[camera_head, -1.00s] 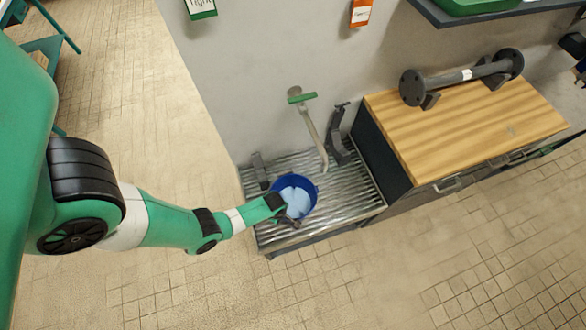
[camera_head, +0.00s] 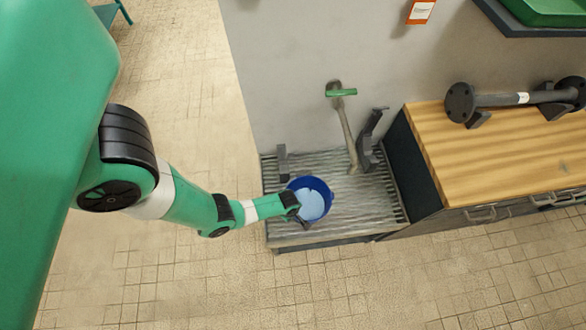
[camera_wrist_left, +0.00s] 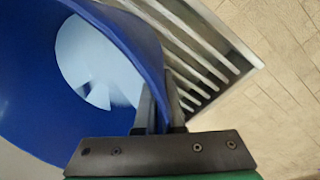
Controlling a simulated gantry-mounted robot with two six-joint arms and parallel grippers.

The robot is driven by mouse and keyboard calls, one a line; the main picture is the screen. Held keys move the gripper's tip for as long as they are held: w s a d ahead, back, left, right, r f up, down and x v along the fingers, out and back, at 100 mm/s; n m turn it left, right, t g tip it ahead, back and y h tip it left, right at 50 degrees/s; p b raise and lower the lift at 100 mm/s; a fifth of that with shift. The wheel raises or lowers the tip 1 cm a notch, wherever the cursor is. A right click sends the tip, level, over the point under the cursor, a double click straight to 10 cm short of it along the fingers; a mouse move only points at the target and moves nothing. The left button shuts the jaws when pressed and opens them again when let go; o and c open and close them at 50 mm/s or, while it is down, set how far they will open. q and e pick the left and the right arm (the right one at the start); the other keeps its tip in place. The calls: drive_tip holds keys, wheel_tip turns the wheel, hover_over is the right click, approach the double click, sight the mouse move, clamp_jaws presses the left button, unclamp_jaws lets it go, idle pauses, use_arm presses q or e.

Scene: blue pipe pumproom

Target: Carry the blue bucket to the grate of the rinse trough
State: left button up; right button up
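The blue bucket (camera_head: 325,187) is at the left part of the grate (camera_head: 360,216) of the rinse trough, near its front edge. It looks upright, with something pale blue inside. I cannot tell whether its base rests on the bars or hangs just above them. My left gripper (camera_head: 298,219) is at the bucket's front-left rim. In the left wrist view, its fingers (camera_wrist_left: 160,112) are close together around the wall of the bucket (camera_wrist_left: 30,90), one inside and one outside. The grate's bars (camera_wrist_left: 205,55) show beyond the rim. My right gripper is not in view.
A tap with a green handle (camera_head: 341,92) stands on the wall behind the grate. Dark brackets (camera_head: 370,140) stand at its back. A wooden-topped bench (camera_head: 490,150) with a dark flanged pipe (camera_head: 510,99) adjoins on the right. The tiled floor (camera_head: 350,290) in front is clear.

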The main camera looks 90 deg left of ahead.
use_arm(q)
drive_tip(key=o, duration=0.3)
drive_tip(key=shift+o, duration=0.2)
wheel_tip(320, 180, up, 12)
drive_tip(key=p, duration=1.1)
drive_tip(key=shift+s+d+r+p, duration=0.2)
drive_tip(key=shift+s+d+p, duration=0.2)
drive_tip(key=shift+s+d, duration=0.05)
drive_tip(key=shift+f, duration=0.1)
